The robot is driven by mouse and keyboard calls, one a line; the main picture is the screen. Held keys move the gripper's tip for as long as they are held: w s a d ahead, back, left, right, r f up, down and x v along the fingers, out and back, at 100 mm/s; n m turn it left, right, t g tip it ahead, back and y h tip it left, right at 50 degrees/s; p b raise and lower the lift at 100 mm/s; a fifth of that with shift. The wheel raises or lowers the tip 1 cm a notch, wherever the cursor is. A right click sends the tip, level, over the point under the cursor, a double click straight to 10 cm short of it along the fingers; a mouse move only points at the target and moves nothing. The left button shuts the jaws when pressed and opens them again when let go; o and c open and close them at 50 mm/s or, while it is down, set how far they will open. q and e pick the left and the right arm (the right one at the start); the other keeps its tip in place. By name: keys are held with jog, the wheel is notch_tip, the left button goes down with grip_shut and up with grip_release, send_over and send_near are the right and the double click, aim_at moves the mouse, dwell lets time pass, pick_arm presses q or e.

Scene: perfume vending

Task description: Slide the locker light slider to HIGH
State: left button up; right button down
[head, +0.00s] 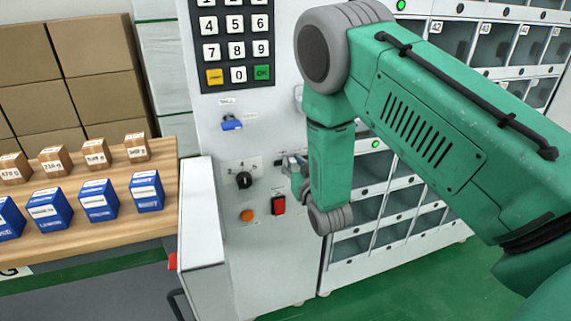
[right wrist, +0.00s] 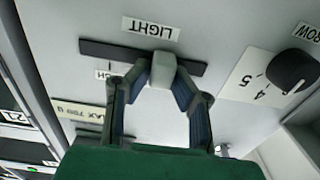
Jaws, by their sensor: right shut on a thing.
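The light slider shows in the right wrist view as a dark horizontal track (right wrist: 110,51) with a light grey knob (right wrist: 162,68). The upside-down LIGHT label (right wrist: 150,27) sits above the track there. A small label ending in H (right wrist: 104,75), partly hidden by a finger, lies by the track's left end. The knob is a little right of the track's middle. My right gripper (right wrist: 163,72) is shut on the knob, one finger on each side. In the head view my right gripper (head: 291,165) is at the panel, largely hidden by my arm. My left gripper is out of view.
A keypad (head: 237,45) is above. Lockers (head: 380,210) stand at right, and a wooden counter (head: 100,232) with boxes at left.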

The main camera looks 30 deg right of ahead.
jog(key=d, duration=0.2)
jog(key=s+d, duration=0.1)
jog(key=d, duration=0.2)
jog(key=shift+s+d, duration=0.15)
jog(key=shift+d, duration=0.05)
jog(key=c, duration=1.4)
grip_release()
jog(key=shift+c, duration=0.2)
jog(key=shift+s+d, duration=0.1)
jog(key=shift+f, duration=0.1)
jog(key=v, duration=1.2)
